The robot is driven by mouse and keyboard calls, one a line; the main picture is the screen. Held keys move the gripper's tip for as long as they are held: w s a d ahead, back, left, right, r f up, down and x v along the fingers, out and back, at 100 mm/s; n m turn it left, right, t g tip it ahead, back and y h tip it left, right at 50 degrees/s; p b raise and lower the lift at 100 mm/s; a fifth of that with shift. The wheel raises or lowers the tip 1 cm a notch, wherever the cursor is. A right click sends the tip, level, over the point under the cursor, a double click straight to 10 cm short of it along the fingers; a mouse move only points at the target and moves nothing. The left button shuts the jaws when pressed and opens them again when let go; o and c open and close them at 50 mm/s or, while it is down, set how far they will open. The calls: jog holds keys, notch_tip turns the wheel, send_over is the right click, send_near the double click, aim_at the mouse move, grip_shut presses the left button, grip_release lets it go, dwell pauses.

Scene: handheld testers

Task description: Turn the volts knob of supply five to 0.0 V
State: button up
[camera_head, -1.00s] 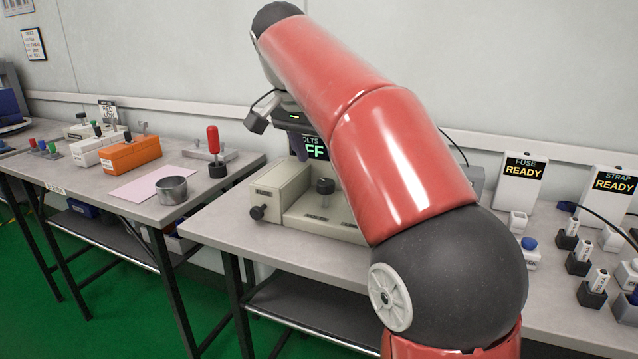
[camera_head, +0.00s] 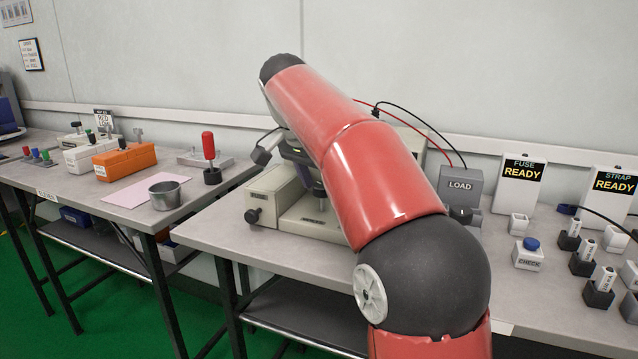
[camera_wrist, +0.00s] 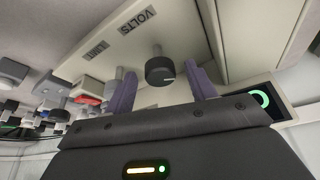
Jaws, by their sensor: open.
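The volts knob (camera_wrist: 159,72) is a dark round knob with a light pointer mark, on a cream panel below the VOLTS label (camera_wrist: 137,20) in the wrist view. My gripper (camera_wrist: 163,66) is open, with one purple finger on each side of the knob; I cannot tell whether either touches it. The supply (camera_head: 275,193) is a cream unit on the bench in the head view, partly hidden by my red arm. Its display shows only a green digit part (camera_wrist: 262,98) in the wrist view, so the reading cannot be read.
A second knob (camera_wrist: 119,76) stands by the LIMIT label (camera_wrist: 96,50). A grey LOAD box (camera_head: 461,184) with red and black leads is right of my arm. A metal cup (camera_head: 165,194) and red-handled tool (camera_head: 209,158) stand on the left bench.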

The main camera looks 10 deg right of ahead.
jog(key=shift+c, duration=0.5)
jog(key=c, duration=0.9)
